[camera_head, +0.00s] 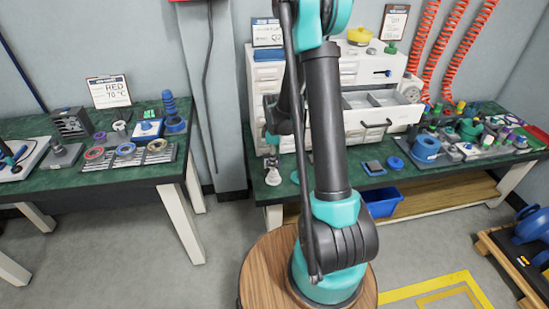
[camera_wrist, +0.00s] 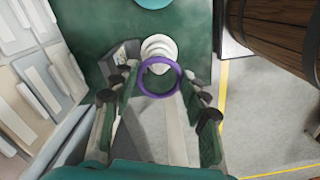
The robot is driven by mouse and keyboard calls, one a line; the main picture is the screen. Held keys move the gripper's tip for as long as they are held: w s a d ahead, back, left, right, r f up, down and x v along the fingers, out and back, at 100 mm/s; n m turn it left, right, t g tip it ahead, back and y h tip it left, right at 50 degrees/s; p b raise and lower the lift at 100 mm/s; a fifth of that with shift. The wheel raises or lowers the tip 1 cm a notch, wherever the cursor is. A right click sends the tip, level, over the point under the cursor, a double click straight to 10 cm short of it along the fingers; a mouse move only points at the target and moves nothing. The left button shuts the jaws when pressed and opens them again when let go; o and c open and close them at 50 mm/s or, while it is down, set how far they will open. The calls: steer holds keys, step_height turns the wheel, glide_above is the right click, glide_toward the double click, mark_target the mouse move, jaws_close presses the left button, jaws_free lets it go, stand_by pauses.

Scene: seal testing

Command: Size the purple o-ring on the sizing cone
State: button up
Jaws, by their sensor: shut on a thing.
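The purple o-ring (camera_wrist: 141,79) is pinched between the fingertips of my gripper (camera_wrist: 160,88) in the wrist view, with its open middle visible. A white stepped cone (camera_wrist: 158,44) stands on the green bench top just beyond the ring. The ring's far edge overlaps the cone's near part in the picture. I cannot tell whether the ring is above the cone or touching it. In the head view the white cone (camera_head: 272,172) stands near the left end of the right bench. The o-ring is not discernible there, and my arm hides part of that area.
A white drawer cabinet (camera_head: 348,133) stands close beside the cone, with an open drawer (camera_head: 378,108). A teal disc (camera_head: 297,177) lies right of the cone. The right bench also holds a blue ring-shaped part (camera_head: 426,148). The left bench holds a blue stepped cone (camera_head: 172,112) and several rings.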

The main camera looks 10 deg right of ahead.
mark_target(275, 171)
steer(key=shift+f, duration=2.4)
steer(key=shift+f, duration=0.35)
steer(key=shift+f, duration=0.35)
steer(key=shift+f, duration=0.3)
steer(key=shift+f, duration=0.1)
steer(key=o, duration=0.8)
steer(key=shift+r, duration=4.5)
